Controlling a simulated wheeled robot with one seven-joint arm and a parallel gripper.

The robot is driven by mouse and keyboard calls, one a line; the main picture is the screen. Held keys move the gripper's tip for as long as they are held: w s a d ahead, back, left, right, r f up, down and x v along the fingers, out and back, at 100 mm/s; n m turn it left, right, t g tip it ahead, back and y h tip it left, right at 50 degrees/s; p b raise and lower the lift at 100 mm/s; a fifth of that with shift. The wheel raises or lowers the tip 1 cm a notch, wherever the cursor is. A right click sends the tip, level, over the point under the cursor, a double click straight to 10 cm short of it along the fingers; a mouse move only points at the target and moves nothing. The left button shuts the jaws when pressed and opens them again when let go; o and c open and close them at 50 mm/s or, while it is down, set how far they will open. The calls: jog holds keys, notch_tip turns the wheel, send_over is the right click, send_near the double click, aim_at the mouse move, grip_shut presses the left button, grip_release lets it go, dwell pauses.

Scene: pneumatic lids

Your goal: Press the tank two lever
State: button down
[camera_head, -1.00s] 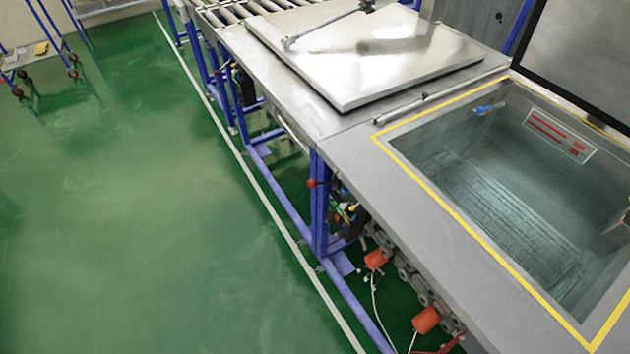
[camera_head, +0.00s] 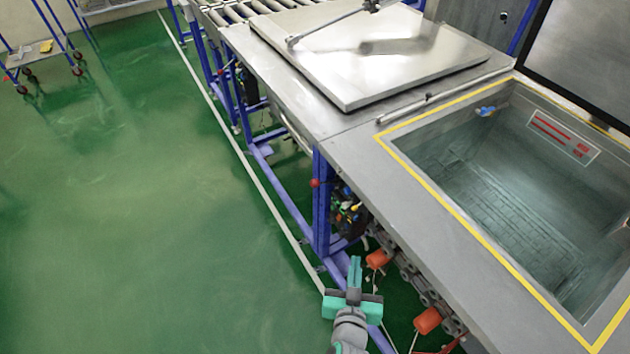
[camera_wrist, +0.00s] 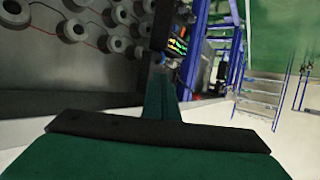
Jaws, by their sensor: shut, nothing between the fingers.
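A small red-knobbed lever (camera_head: 315,183) sticks out at the blue frame post beside the open water tank (camera_head: 392,150). A second, smaller red knob (camera_head: 221,72) shows farther back along the frame. No label shows which is the tank two lever. My gripper (camera_head: 355,263) is shut and empty, low in front of the frame, below and right of the nearer red knob and apart from it. In the wrist view my shut fingers (camera_wrist: 160,80) point towards the blue frame and coloured valve parts (camera_wrist: 178,45). I cannot make out the red knob there.
A closed metal lid (camera_head: 370,45) covers the tank behind. Orange floats (camera_head: 427,320) and grey rollers hang under the open tank's edge, close to my gripper's right. A trolley (camera_head: 45,60) stands far left. The green floor (camera_head: 130,220) left is clear.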

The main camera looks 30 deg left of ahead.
jog(key=w+a+r+n+g+y, duration=0.2)
jog(key=w+a+r+n, duration=0.1)
jog(key=a+r+n, duration=0.2)
jog(key=w+a+r+n+g+y, duration=0.3)
jog(key=w+a+r+n, duration=0.1)
jog(key=a+r, duration=0.5)
jog(key=shift+w+a+r+n+y, duration=0.15)
jog(key=shift+w+a+n+y, duration=0.15)
jog(key=shift+a+n, duration=0.15)
send_over(316, 181)
jog(key=s, duration=0.3)
notch_tip(316, 181, down, 4)
jog(key=shift+w+d+f, duration=0.15)
jog(key=shift+f, duration=0.45)
jog(key=shift+w+d+f, duration=0.15)
jog(key=shift+w+f, duration=0.05)
jog(key=shift+f, duration=0.45)
jog(key=shift+w+d+f, duration=0.15)
jog(key=shift+f, duration=0.45)
jog(key=shift+w, duration=0.1)
